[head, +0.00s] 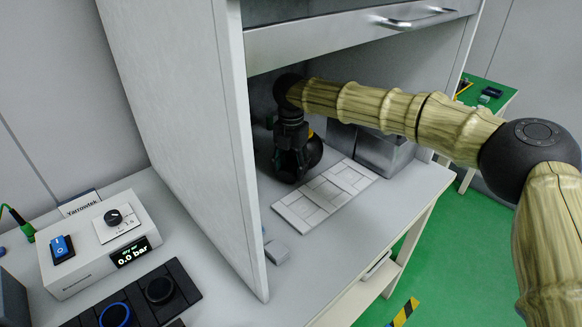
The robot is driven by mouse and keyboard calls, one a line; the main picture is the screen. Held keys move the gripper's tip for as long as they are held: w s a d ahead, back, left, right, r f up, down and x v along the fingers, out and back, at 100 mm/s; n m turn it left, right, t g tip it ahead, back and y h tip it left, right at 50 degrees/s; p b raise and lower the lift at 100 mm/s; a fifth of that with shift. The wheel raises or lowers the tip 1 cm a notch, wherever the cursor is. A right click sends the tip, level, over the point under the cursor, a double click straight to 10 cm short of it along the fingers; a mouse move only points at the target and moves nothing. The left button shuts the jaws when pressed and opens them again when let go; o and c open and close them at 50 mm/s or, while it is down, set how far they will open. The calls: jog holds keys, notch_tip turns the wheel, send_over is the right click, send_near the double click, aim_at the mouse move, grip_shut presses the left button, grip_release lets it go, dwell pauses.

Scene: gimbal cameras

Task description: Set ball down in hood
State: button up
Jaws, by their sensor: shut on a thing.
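The hood (345,42) stands open at the front, with its sash raised. My arm reaches in from the right under the sash. My gripper (290,172) points down inside the hood, near its left wall and just behind a pale tiled panel on the hood floor. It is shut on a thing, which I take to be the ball. A dark rounded shape (313,152) shows at the gripper's right side and looks like the ball, but black on black makes the outline hard to tell. I cannot tell whether it touches the floor.
The pale tiled panel (325,195) lies on the hood floor. Grey metal boxes (385,152) stand to its right. A small grey block (278,252) sits near the front left. A control box (95,250) reading 0.0 bar stands outside, left of the hood's side wall.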

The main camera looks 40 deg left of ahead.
jog(key=shift+f, duration=0.25)
jog(key=o, duration=1.4)
jog(key=shift+c, duration=0.2)
jog(key=shift+r, duration=3.75)
